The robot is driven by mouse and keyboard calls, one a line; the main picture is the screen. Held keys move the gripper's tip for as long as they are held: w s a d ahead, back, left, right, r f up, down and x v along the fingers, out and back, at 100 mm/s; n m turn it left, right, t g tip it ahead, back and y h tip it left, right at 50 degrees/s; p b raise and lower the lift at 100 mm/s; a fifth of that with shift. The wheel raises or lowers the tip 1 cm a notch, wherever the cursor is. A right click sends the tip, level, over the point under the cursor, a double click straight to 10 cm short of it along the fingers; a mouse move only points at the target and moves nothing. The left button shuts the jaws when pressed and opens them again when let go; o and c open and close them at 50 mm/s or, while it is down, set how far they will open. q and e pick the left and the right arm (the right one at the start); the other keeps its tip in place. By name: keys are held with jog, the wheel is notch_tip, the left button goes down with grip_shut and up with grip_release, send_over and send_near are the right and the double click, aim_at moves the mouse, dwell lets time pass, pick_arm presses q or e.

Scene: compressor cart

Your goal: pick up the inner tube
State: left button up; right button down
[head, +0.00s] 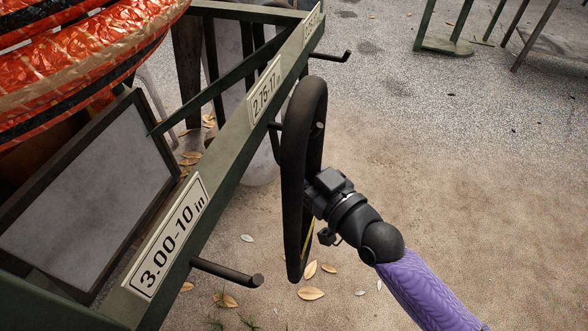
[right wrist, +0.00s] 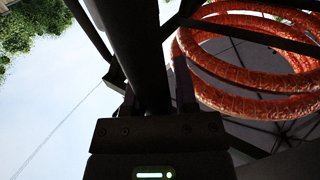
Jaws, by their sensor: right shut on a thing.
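The inner tube (head: 292,190) is a black ring standing upright, seen nearly edge-on beside the rack rail in the head view. A peg (head: 318,128) below the 2.75-17 in label shows its tip within the ring's opening; I cannot tell whether the tube rests on it. My right gripper (head: 309,196) is shut on the right side of the tube. In the right wrist view the thick dark tube (right wrist: 138,50) runs up from between the fingers of my right gripper (right wrist: 155,105). The fingertips are partly hidden. My left gripper is not in view.
The green metal rack rail (head: 228,130) bears size labels and two other pegs: one near (head: 228,272) and one far (head: 335,56). Orange-wrapped rings (head: 75,60) sit at upper left, also in the right wrist view (right wrist: 255,100). Open ground with leaves lies right.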

jog(key=s+d, duration=0.2)
jog(key=d, duration=0.6)
jog(key=s+d, duration=0.3)
jog(key=d, duration=0.4)
jog(key=shift+d, duration=0.35)
